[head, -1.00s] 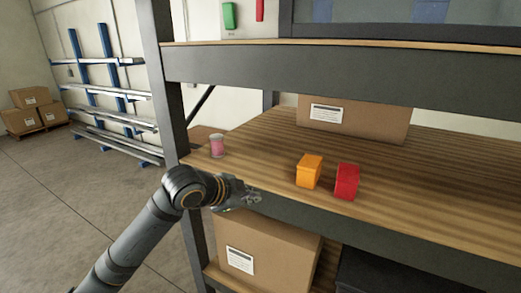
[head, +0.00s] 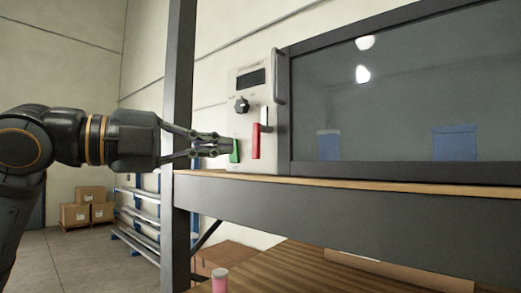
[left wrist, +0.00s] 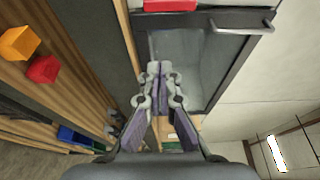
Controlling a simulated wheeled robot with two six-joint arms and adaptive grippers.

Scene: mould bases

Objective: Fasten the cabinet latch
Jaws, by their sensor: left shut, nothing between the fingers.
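The cabinet has a dark glass door (head: 400,110) with a vertical grey bar handle (head: 277,76) at its left edge. A pale panel (head: 240,125) beside the door carries a red lever (head: 256,144), which hangs downward and seems to be the latch. A green lever or tab (head: 235,151) sits to its left. My left gripper (head: 229,147) is shut and empty, with its tips by the green piece, left of the red lever; contact cannot be told. In the left wrist view the closed fingers (left wrist: 165,70) point toward the cabinet, with a red piece at the top edge. My right gripper is out of view.
A black knob (head: 242,104) and dark display (head: 250,77) sit above the levers. A grey rack post (head: 180,130) stands close to my left gripper. The shelf beam (head: 330,213) runs below the cabinet. A pink container (head: 220,281) stands on the lower shelf.

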